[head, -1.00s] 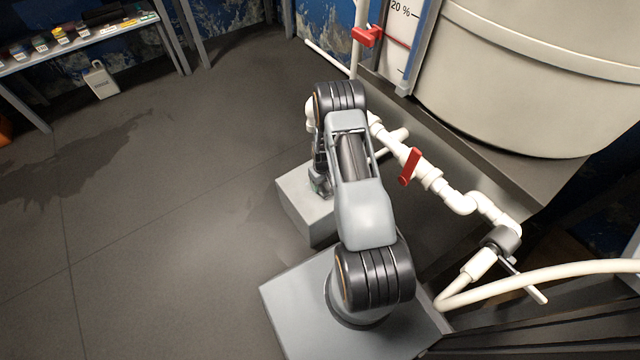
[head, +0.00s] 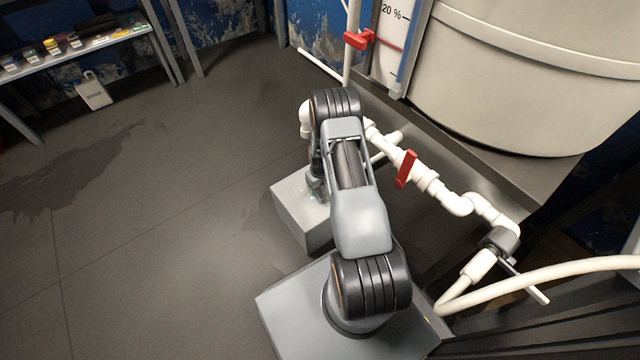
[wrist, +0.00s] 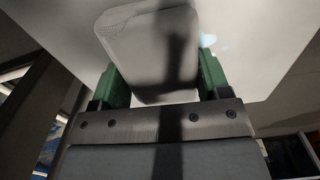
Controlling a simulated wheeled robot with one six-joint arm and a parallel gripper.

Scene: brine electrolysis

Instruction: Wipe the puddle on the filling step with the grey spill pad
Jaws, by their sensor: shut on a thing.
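The grey spill pad (wrist: 150,45) is held between the green fingers of my gripper (wrist: 162,78) in the wrist view. It lies over the pale top of the filling step (wrist: 255,65); I cannot tell whether it presses on it. A small pale-blue patch of the puddle (wrist: 207,40) shows just right of the pad; the rest of it is hidden. In the head view the step (head: 302,230) is a light grey block beyond my arm's base. My gripper (head: 317,188) is over its top, mostly hidden by my arm, and the pad cannot be made out there.
White piping with a red valve handle (head: 405,168) runs close along the right of the step. A large cream tank (head: 530,80) stands behind it. A shelf table (head: 80,48) and a white canister (head: 93,92) are at the far left. The floor on the left is open.

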